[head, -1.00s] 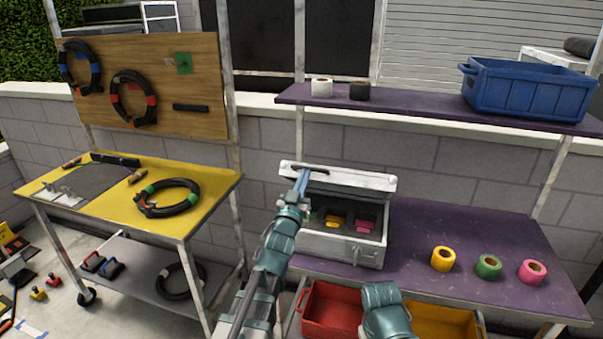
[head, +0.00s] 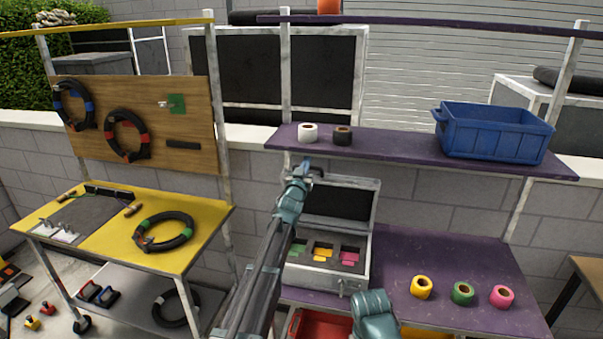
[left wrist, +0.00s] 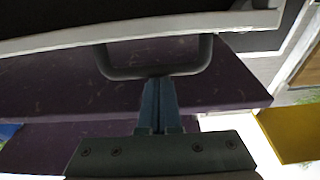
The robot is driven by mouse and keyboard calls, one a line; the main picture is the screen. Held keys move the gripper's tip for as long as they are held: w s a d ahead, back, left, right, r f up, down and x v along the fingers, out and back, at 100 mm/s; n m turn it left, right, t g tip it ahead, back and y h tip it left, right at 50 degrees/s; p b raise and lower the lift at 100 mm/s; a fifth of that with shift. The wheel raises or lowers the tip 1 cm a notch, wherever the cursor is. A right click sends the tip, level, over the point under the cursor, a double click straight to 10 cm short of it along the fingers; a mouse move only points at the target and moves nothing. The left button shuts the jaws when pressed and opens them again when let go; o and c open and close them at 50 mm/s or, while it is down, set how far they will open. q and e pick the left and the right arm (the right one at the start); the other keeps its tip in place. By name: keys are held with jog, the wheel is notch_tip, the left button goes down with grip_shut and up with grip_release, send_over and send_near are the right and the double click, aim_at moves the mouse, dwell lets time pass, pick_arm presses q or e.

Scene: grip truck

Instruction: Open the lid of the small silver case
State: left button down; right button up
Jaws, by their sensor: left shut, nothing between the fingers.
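The small silver case (head: 318,277) stands on the purple workbench, its lid (head: 340,204) raised to about upright. The lid's dark inside faces me. Green, yellow and pink pieces show in the case. My left gripper (head: 308,168) is at the lid's top left edge. In the left wrist view its fingers (left wrist: 160,95) are shut with nothing between them. Their tips are at the dark lid handle (left wrist: 155,70), touching it or very close. Part of my right arm shows low in the head view, but its fingers do not.
Yellow (head: 421,288), green (head: 463,293) and pink (head: 501,297) tape rolls stand on the purple workbench (head: 420,250) right of the case. A shelf (head: 390,151) above holds white and black rolls and a blue crate (head: 495,132). A red bin (head: 318,325) is below.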

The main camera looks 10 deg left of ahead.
pick_arm(q)
jog(key=f+x, duration=0.1)
jog(key=x, duration=0.6)
jog(key=shift+w, duration=0.35)
dwell(1.4)
dwell(0.3)
